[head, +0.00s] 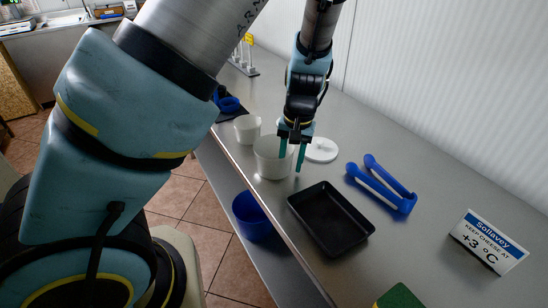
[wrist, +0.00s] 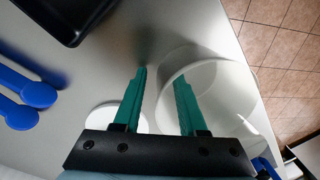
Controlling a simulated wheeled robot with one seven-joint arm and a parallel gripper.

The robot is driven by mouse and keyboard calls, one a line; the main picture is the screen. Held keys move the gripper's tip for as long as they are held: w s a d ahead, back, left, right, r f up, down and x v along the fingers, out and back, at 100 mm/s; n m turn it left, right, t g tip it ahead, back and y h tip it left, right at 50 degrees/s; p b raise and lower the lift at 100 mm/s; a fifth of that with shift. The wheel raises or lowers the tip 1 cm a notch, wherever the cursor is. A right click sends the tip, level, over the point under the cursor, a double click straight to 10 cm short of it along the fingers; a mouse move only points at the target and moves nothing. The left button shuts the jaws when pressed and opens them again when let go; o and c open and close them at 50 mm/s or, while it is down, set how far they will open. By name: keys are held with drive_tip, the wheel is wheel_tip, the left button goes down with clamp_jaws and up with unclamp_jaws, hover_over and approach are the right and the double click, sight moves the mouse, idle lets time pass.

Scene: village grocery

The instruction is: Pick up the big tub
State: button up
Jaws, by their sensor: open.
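The big tub (head: 268,162) is white, open-topped and upright on the steel counter, near its front edge. In the wrist view the big tub (wrist: 240,92) is at the right, its opening facing the camera. My gripper (head: 290,161) points down at the tub's right side with jaws open and empty. In the wrist view one finger of my gripper (wrist: 160,82) overlaps the tub's rim and the other is outside it. I cannot tell whether the first finger is inside the tub or touches it.
A smaller white tub (head: 247,125) stands behind the big one. A white lid (head: 321,150) lies right of my gripper. A blue bowl (head: 252,216) sits on the lower shelf.

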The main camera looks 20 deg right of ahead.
drive_tip(key=shift+f, duration=0.25)
clamp_jaws()
idle(0.4)
